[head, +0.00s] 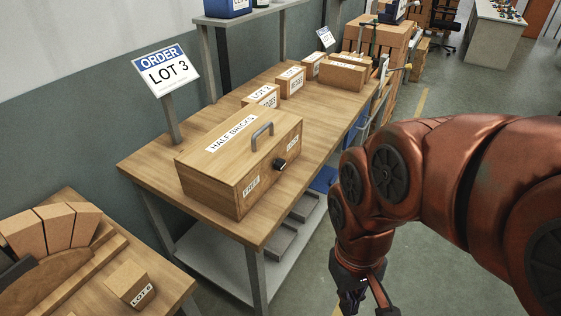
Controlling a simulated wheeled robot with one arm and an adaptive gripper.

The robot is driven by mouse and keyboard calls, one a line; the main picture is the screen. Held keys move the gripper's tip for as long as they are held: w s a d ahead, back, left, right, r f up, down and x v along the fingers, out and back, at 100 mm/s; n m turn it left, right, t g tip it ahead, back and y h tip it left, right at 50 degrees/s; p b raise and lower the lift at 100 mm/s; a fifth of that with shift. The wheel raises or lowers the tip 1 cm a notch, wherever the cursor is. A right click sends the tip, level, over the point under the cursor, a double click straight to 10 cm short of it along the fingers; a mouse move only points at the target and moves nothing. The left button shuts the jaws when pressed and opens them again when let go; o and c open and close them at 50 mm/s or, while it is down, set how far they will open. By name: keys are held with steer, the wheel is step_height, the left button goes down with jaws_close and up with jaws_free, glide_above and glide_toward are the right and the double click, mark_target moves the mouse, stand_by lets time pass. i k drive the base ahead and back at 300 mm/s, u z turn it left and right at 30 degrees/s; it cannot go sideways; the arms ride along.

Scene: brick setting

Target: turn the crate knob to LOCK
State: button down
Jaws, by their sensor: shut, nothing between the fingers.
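A wooden crate (212,178) marked HALF BRICKS sits closed on the workbench, with a grey handle (262,132) on its lid. A small black knob (280,165) is on its front face, between a FREE label (251,187) at lower left and a LOCK label (292,144) at upper right. The knob is too small to tell which way it points. My gripper (366,304) hangs at the bottom edge, right of the bench and apart from the crate and knob. It is shut and empty; its tips are partly cut off by the frame.
The wooden workbench (150,167) carries smaller labelled boxes (290,82) behind the crate and an ORDER LOT 3 sign (166,72). A second table (165,272) with bricks stands at lower left. Grey floor (440,285) is clear right of the bench.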

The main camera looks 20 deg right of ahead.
mark_target(279, 165)
steer(key=u, duration=1.65)
steer(key=k, duration=0.5)
steer(key=z, duration=0.6)
